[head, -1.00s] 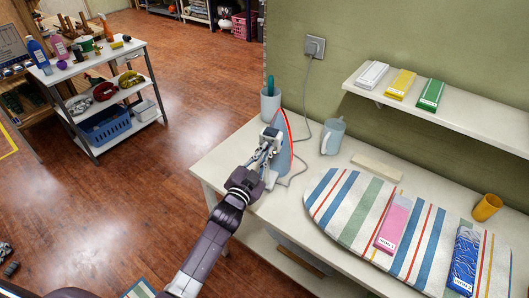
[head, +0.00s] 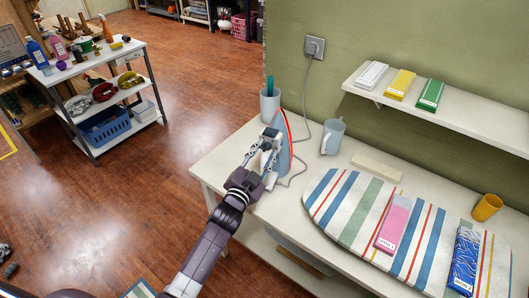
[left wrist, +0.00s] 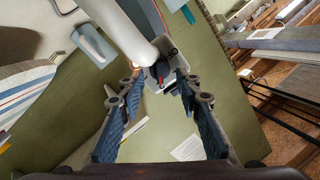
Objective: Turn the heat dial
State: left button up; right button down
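The iron (head: 284,142) stands upright on its heel on the white table, its soleplate edged in red. In the left wrist view its white body (left wrist: 118,24) comes in from the top. The heat dial (left wrist: 160,70) shows there as a small dark knob with a red mark. My left gripper (head: 264,155) is at the handle side of the iron. In the left wrist view its two blue-padded fingers (left wrist: 157,88) are apart, with the dial just beyond and between their tips. I cannot tell whether they touch it. The dial is hidden in the head view. My right gripper is not in view.
A cup (head: 270,104) and a pitcher (head: 333,136) stand behind the iron. Its cord (head: 306,110) runs up to a wall socket (head: 315,47). A striped ironing pad (head: 345,212) with a pink and a blue folded cloth lies right. A shelf (head: 450,116) is above.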

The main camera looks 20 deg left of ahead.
pick_arm(q)
jog(key=s+a, duration=0.1)
jog(key=s, duration=1.1)
jog(key=shift+a+f, duration=0.1)
dwell(0.4)
jog(key=s+f+n+g+b, duration=0.1)
jog(key=s+f+g, duration=0.3)
jog(key=f, duration=0.9)
jog(key=s+f+n+g+y+b, duration=0.1)
jog(key=s+f+g, duration=0.1)
jog(key=s+f, duration=0.8)
jog(key=s+f+n+g+b, duration=0.1)
jog(key=s+f+g, duration=0.15)
jog(key=f, duration=1.35)
jog(key=s+a+f+n+g, duration=0.1)
jog(key=s+f+g, duration=0.1)
jog(key=s+f, duration=0.4)
jog(key=s+a+f+g+b, duration=0.1)
jog(key=s+f+g, duration=0.2)
jog(key=s, duration=1.1)
jog(key=s+a+f+n+g, duration=0.1)
jog(key=s+f+g, duration=0.2)
jog(key=s+f, duration=0.6)
jog(key=shift+s+f+n+y+b, duration=0.2)
jog(key=shift+s+n+y+b, duration=0.15)
jog(key=shift+s, duration=0.75)
